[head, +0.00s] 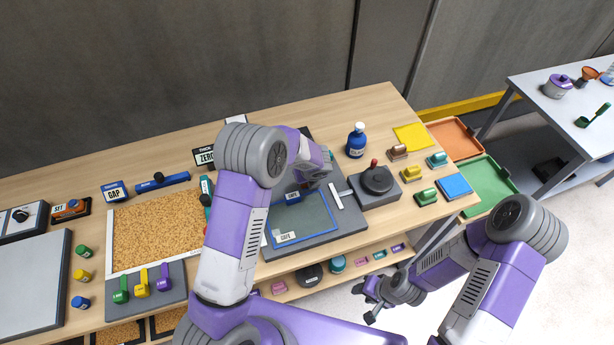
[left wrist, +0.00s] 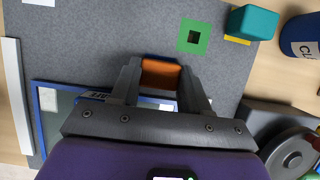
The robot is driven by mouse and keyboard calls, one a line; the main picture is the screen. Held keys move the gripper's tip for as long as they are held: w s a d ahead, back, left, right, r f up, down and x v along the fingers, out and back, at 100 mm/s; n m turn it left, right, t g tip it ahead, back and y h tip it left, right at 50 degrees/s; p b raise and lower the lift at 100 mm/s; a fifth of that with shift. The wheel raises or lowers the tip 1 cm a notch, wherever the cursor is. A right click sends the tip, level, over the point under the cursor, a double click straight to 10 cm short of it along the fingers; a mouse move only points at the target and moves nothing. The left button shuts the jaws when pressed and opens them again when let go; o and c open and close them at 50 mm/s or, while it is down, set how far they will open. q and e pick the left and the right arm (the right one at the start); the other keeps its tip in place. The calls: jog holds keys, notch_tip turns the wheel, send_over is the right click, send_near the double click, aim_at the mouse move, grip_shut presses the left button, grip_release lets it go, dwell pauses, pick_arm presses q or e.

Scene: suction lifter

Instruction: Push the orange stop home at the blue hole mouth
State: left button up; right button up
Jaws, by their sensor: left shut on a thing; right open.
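In the left wrist view an orange block (left wrist: 160,76), which looks like the stop, sits between the fingers of my left gripper (left wrist: 160,66). The gripper is shut on it, over the grey board (left wrist: 95,45). A thin blue edge (left wrist: 158,58) runs along the far side of the orange block; I cannot tell whether it is the hole mouth or how far in the stop sits. In the head view my left arm hides the stop and most of that gripper (head: 318,172). My right gripper (head: 372,299) is open and empty, low in front of the bench.
A green square with a dark centre (left wrist: 193,37) and a teal block (left wrist: 253,22) lie beyond my left gripper. A blue bottle (head: 356,141) and a dark round device (head: 375,181) stand right of the board. A cork-coloured panel (head: 155,232) lies left.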

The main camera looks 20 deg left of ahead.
pick_arm(q)
jog(key=o, duration=1.2)
jog(key=shift+o, duration=0.2)
jog(key=v, duration=0.7)
jog(key=shift+r+p, duration=0.3)
